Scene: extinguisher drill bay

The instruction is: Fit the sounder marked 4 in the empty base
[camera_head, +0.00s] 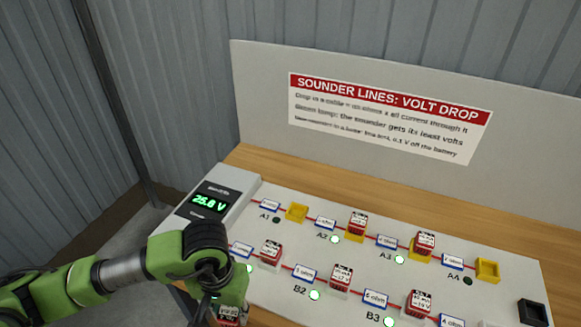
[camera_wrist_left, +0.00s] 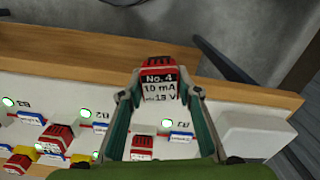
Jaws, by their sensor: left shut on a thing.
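The sounder marked 4 (camera_wrist_left: 160,88), red-topped with a white label reading 10 mA, is gripped between the fingers of my left gripper (camera_wrist_left: 160,95). In the head view my left gripper (camera_head: 212,300) is low at the left front of the board, with a red sounder (camera_head: 229,314) partly visible at its fingers. Two yellow bases stand empty in the back row: one by A1 (camera_head: 296,212) and one by A4 (camera_head: 487,270). The lamps beside both are dark. My right gripper is not in view.
Fitted sounders stand at A2 (camera_head: 357,225), A3 (camera_head: 425,244), B2 (camera_head: 340,276) and B3 (camera_head: 419,304). A grey meter (camera_head: 209,202) with a green volt reading stands at the left. A black box (camera_head: 533,313) sits at the right. A sign panel (camera_head: 260,90) stands behind.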

